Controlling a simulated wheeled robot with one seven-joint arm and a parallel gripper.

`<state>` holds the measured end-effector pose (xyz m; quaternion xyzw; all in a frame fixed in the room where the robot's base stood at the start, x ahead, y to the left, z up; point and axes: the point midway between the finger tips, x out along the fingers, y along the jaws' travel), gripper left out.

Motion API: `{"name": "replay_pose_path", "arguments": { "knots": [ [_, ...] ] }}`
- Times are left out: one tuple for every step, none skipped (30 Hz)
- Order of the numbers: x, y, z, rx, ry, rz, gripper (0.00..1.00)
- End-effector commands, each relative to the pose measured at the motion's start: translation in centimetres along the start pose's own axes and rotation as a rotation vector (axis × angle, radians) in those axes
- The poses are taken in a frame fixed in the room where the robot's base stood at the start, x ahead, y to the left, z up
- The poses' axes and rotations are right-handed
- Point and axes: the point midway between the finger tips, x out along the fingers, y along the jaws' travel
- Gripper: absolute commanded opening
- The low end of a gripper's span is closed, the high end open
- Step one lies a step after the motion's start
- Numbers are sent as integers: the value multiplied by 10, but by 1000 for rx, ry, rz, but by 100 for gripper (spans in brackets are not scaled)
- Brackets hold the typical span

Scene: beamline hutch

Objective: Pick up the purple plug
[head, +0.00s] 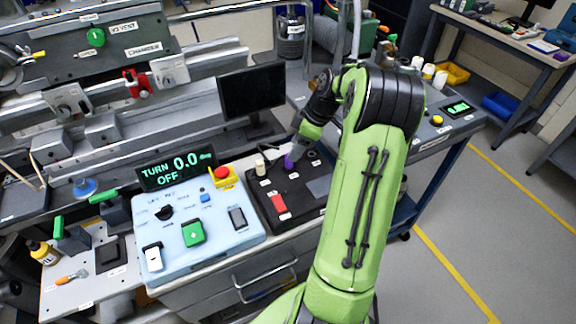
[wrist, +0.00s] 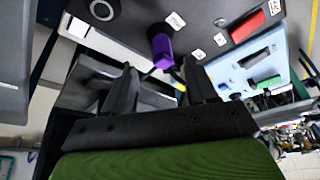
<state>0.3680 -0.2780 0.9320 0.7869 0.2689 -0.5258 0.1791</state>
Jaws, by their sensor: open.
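The purple plug (head: 291,161) stands on the dark panel (head: 312,209) beside the light blue control box, close to my gripper (head: 297,150). In the wrist view the purple plug (wrist: 162,50) shows ahead of and between the two dark fingers of my gripper (wrist: 160,82), with white labels near it. My gripper is open and empty. The plug looks seated in the panel, and no contact with the fingers is visible. In the head view my gripper and wrist partly cover the area around the plug.
The light blue control box (head: 205,225) with a red emergency button (head: 222,173) stands at left. A black monitor (head: 252,91) rises behind. Floor at right is clear.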

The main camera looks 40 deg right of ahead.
Motion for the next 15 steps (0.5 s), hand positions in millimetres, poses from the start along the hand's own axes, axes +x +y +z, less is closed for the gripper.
{"name": "replay_pose_path", "arguments": {
  "knots": [
    [5, 0, 0, -1, 0, -1, 57],
    [7, 0, 0, -1, 0, 0, 57],
    [10, -1, -1, -1, 0, 0, 57],
    [14, -1, -1, -1, 1, 0, 57],
    [18, -2, -1, -1, 0, -1, 57],
    [25, -3, -1, -1, 0, -3, 57],
    [32, -4, -1, -1, 0, -3, 57],
    [38, -4, -1, -1, 0, -2, 57],
    [46, -5, -1, -1, 0, -4, 57],
    [52, -4, -2, -1, 1, -3, 57],
    [55, -4, -2, 0, 0, -2, 57],
    [58, -4, -2, 0, -1, -2, 57],
    [58, -4, -2, 0, -1, -1, 57],
    [58, -4, -2, 0, -1, 0, 57],
    [57, -4, -2, 0, -1, 1, 57]
  ]
}}
